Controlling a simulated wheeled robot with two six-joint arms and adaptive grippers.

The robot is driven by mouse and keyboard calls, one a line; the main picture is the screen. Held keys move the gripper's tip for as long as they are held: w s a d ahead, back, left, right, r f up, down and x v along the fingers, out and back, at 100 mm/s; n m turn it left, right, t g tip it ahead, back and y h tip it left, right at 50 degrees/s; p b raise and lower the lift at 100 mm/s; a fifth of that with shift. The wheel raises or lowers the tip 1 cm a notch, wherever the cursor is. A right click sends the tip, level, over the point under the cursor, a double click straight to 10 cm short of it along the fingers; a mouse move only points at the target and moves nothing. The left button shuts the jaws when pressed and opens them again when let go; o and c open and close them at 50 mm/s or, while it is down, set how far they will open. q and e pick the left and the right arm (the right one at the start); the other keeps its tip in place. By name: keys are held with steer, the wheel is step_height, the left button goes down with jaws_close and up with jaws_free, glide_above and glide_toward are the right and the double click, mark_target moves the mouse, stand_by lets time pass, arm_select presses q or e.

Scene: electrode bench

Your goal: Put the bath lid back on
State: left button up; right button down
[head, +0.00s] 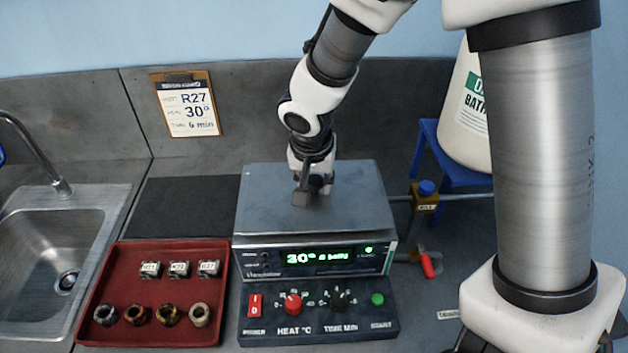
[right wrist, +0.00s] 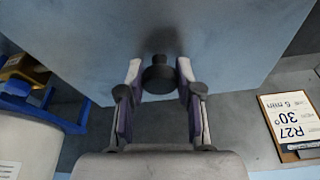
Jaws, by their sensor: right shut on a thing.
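The bath lid (head: 262,205) is a flat grey slab over the bath (head: 383,260), whose front display reads 30°. The lid lies level and lined up with the bath, with no clear gap at the front edge; I cannot tell if it rests fully all round. My right gripper (head: 313,190) is above the lid's middle, shut on its dark knob (right wrist: 160,78). The right wrist view shows one finger on each side of the knob, with the lid's grey-blue top (right wrist: 225,45) behind. My left gripper is not in view.
A red tray (head: 95,290) with labelled blocks and several rings stands left of the bath, beyond it a sink (head: 25,225). A control panel (head: 320,330) is in front. A valve (head: 425,195) and a white drum (head: 463,120) on a blue stand (head: 432,150) are right.

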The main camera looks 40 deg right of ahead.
steer(key=shift+f+b, duration=0.6)
steer(key=shift+b, duration=0.05)
stand_by(0.7)
steer(key=shift+c, duration=1.1)
jaws_free()
steer(key=shift+r, duration=0.1)
step_height(320, 180, up, 7)
steer(key=p, duration=0.5)
